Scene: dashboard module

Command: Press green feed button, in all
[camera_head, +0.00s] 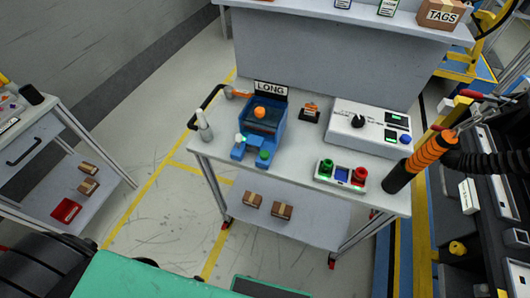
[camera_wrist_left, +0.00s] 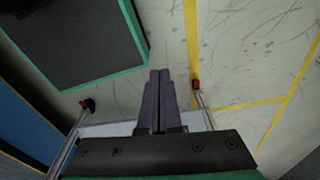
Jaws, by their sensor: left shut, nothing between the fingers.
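Several green buttons show in the head view; I cannot tell from the pictures which is the feed button. One green button (camera_head: 264,155) is at the front of the blue device (camera_head: 262,118) under the "LONG" sign. My left gripper (camera_wrist_left: 159,73) shows only in the left wrist view, shut and empty, with floor and a table edge below. My right gripper is not seen.
The workbench (camera_head: 312,143) has a grey back panel and a lower shelf with cartons (camera_head: 282,210). A black handle (camera_head: 205,103) and a pale bottle (camera_head: 204,126) are at its left. An orange-black cylinder (camera_head: 430,152) hangs over its right edge. A cart (camera_head: 45,115) stands left.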

